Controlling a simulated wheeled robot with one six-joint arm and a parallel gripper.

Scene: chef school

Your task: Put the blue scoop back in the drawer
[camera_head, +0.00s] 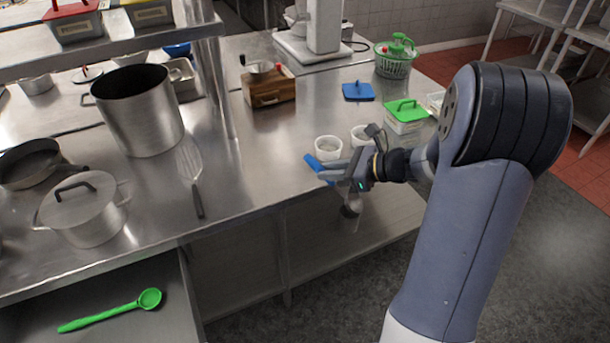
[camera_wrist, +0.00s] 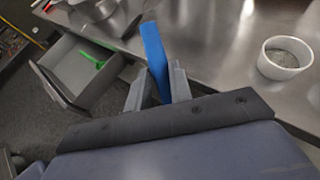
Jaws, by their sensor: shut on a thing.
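The blue scoop (camera_head: 315,163) is held in my gripper (camera_head: 335,177) at the front edge of the steel counter. My gripper is shut on it. In the wrist view, a flat blue length of the scoop (camera_wrist: 154,50) sticks out beyond the fingertips (camera_wrist: 157,88); the rest of it is hidden. The drawer (camera_head: 140,275) is open at the lower left, under the counter, with a green spoon (camera_head: 110,311) lying in it. The open drawer also shows in the wrist view (camera_wrist: 68,70), ahead and to the left of the scoop.
Two small white bowls (camera_head: 327,148) stand on the counter just behind my gripper. A whisk (camera_head: 192,170), a tall pot (camera_head: 140,110) and a lidded pot (camera_head: 85,210) stand to the left. A shelf post (camera_head: 218,85) rises from the counter. The floor in front is clear.

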